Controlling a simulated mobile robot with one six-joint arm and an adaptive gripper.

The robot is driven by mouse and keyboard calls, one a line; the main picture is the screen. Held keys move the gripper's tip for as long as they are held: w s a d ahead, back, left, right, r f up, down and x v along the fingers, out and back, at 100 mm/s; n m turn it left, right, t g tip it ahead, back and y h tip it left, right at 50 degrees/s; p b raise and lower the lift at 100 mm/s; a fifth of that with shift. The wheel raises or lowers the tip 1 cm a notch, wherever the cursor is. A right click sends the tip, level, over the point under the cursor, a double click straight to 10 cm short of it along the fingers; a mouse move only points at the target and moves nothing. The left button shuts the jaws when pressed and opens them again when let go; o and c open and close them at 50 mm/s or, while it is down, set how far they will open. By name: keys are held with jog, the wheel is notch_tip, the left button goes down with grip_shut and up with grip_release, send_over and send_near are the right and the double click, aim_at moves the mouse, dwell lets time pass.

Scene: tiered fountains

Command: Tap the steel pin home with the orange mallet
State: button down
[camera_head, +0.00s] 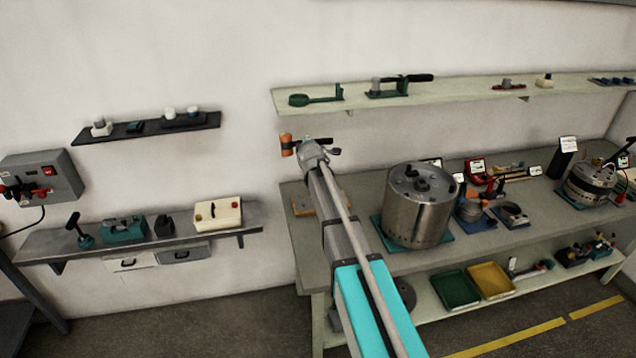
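The orange mallet (287,145) is up in front of the wall, above the left end of the bench. Its orange head points left and its dark handle runs right through my gripper (314,150). My gripper appears shut around the handle, though the fingers are small and partly hidden by my own wrist. A light brown block (303,206) lies on the bench's left end, below the mallet and partly behind my arm. I cannot make out the steel pin in this view.
On the bench (350,185), a large steel drum (417,208) on a teal mat stands right of my arm, with several tools beyond. An upper shelf (440,92) runs above. A wall shelf (45,246) with boxes is at left.

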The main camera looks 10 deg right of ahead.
jog(key=s+d+f+m+h+b, duration=0.2)
jog(key=f+b, duration=0.3)
jog(key=b, duration=0.3)
jog(key=s+d+f+m+t+h+b, duration=0.1)
jog(key=d+f+m+h+b, duration=0.1)
jog(key=f+b, duration=0.4)
jog(key=m+h+b, duration=0.1)
jog(key=h+b, duration=0.1)
jog(key=shift+s+m+t+h, duration=0.3)
jog(key=shift+s+m, duration=0.1)
jog(key=shift+n, duration=0.4)
jog(key=shift+n, duration=0.4)
jog(key=shift+f+b, duration=2.7)
jog(key=shift+f, duration=0.2)
